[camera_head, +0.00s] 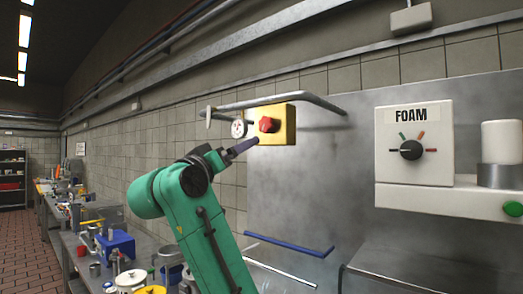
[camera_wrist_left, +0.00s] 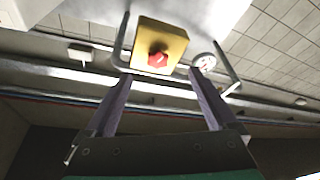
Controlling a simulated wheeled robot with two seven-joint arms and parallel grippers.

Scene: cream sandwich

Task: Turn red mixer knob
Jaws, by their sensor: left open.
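The red mixer knob (camera_head: 268,124) sits on the front of a yellow box (camera_head: 287,138) on the wall, beside a metal pipe. In the left wrist view the red knob (camera_wrist_left: 158,58) shows on the yellow box (camera_wrist_left: 172,34), between and beyond the fingertips. My left gripper (camera_head: 256,143) is just below and left of the knob in the head view. In the left wrist view its two purple fingers (camera_wrist_left: 160,75) are spread apart with nothing between them. I cannot tell whether a finger touches the box. My right gripper is not in view.
A bent metal pipe (camera_head: 320,101) runs above the yellow box, with a round white dial (camera_head: 239,128) at its left. A white FOAM panel with a black knob (camera_head: 411,150) is at the right. A blue handle (camera_head: 290,245) is lower down. A cluttered counter stands at the left.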

